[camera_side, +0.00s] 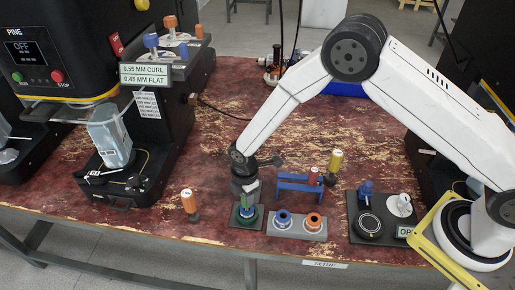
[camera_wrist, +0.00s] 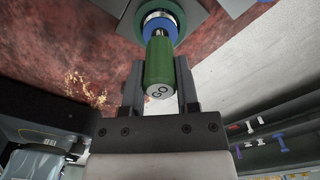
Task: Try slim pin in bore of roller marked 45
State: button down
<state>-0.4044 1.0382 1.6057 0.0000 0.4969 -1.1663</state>
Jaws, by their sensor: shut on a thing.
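My gripper (camera_side: 246,182) points down and is shut on a green-handled pin, which shows between the fingers in the wrist view (camera_wrist: 159,70). The pin's near end reads "GO". Its slim end meets the middle of a roller with a blue ring, a silvery centre and a green surround (camera_wrist: 160,22). I cannot tell whether the tip is inside the bore or just above it. In the side view the green-rimmed roller (camera_side: 245,217) sits on a small grey plate, directly under my gripper. No 45 marking is legible on it.
A grey plate beside it carries a blue roller (camera_side: 283,219) and an orange roller (camera_side: 314,221). Behind are a blue rack (camera_side: 298,186) and a yellow-topped piece (camera_side: 335,162). An orange-topped piece (camera_side: 189,202) stands left. A dark tray (camera_side: 385,236) lies right.

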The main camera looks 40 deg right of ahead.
jog(key=shift+r, duration=0.3)
jog(key=shift+r, duration=0.7)
jog(key=shift+r, duration=0.35)
jog(key=shift+r, duration=0.35)
jog(key=shift+r, duration=0.4)
